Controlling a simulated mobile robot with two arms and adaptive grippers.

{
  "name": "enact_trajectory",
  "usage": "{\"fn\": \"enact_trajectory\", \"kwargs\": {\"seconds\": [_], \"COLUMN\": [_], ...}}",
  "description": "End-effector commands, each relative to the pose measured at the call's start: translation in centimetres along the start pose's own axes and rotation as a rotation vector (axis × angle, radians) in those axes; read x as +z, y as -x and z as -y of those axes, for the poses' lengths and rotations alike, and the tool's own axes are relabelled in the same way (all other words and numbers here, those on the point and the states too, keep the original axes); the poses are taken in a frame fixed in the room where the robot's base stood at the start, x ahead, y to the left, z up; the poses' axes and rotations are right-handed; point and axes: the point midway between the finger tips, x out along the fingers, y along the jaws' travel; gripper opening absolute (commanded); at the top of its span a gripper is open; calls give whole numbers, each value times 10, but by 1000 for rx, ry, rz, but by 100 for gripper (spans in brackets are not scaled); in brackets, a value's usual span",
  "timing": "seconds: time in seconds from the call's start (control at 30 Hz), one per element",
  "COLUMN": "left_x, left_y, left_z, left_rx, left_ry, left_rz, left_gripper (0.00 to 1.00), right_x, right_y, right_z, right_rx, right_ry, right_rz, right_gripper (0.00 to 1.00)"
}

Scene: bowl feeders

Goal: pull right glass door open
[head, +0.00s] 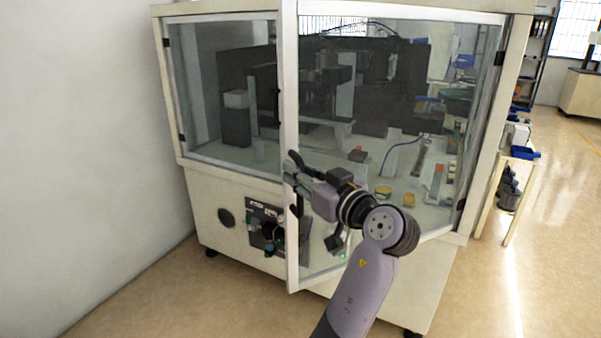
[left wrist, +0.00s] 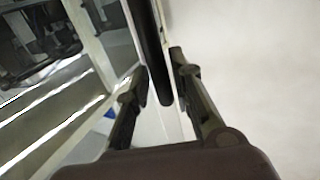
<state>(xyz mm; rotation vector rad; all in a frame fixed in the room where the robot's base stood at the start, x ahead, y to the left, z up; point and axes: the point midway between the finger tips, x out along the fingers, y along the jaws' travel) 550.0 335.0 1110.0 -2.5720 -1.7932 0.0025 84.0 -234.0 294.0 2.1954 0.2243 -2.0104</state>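The right glass door (head: 400,165) of the white machine cabinet stands ajar in the head view. Its free left edge (head: 290,255) is swung out towards me, and its hinges are at the right. My left gripper (head: 292,178) is at that edge, at the door's dark upright handle. In the left wrist view the black handle (left wrist: 153,50) runs down between the two fingers (left wrist: 160,82), one finger close on each side. The left glass door (head: 222,90) appears shut. My right gripper is not in view.
Machinery and small parts, including yellow pieces (head: 383,191), show through the glass. A plain wall (head: 80,150) stands at the left. The floor (head: 530,270) is clear at the right; a side table (head: 508,195) stands beyond the cabinet.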

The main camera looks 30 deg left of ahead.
Motion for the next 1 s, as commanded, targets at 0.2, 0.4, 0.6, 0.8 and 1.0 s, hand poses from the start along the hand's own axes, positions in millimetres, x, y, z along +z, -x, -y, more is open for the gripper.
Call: {"fn": "enact_trajectory", "kwargs": {"seconds": [0.2,0.4,0.6,0.8,1.0], "left_x": [-6,-41,-78,-97,-100], "left_y": [0,0,0,0,0], "left_z": [0,0,0,0,0], "left_rx": [-1,0,0,1,0], "left_ry": [3,7,5,0,-1], "left_rz": [1,0,0,0,0], "left_gripper": [21,21,21,21,21], "right_x": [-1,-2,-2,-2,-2], "right_y": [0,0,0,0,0], "right_z": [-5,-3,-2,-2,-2], "right_rx": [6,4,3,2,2], "right_ry": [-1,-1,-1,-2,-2], "right_rz": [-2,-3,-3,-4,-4], "right_gripper": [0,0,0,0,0]}}
